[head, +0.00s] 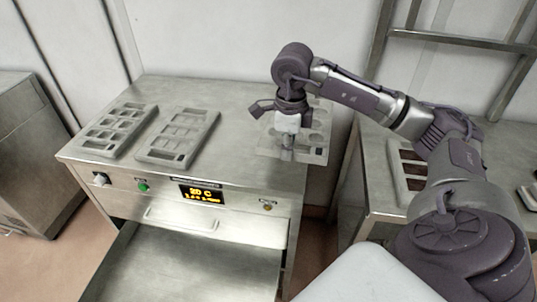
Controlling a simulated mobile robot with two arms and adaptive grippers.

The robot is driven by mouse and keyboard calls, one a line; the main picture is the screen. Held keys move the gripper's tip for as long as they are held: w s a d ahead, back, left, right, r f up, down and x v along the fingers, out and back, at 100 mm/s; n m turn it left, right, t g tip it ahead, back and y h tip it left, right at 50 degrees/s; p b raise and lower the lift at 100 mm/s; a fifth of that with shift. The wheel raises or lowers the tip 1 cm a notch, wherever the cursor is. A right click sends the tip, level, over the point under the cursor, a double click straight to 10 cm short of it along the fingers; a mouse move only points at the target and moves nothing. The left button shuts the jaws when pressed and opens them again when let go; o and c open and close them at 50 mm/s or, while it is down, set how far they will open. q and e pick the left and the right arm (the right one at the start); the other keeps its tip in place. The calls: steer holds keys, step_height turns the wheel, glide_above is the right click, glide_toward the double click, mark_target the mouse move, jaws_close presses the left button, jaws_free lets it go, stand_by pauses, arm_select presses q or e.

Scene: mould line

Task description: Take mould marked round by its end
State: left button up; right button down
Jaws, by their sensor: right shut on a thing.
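A pale grey mould (314,150) with what look like round cavities is at the right end of the steel machine top. My right gripper (287,150) comes down over its near end and is shut on it. The gripper and wrist hide part of this mould. I cannot tell whether it rests on the top or is slightly raised. Two other grey moulds, one at the left (118,130) and one in the middle (180,136), lie flat with angular cavities. Any markings are too small to read. My left gripper is out of view.
The steel machine (232,105) has a front panel with a lit display (203,194), knobs, and an open drawer or shelf (190,268) below. At the right, a second steel table (375,160) holds a tray with dark contents (412,168). A wall stands close behind.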

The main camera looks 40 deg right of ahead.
steer(key=shift+s+d+r, duration=0.25)
steer(key=shift+s+r, duration=0.2)
steer(key=shift+r, duration=0.15)
steer(key=shift+r+p, duration=1.45)
steer(key=shift+r, duration=0.4)
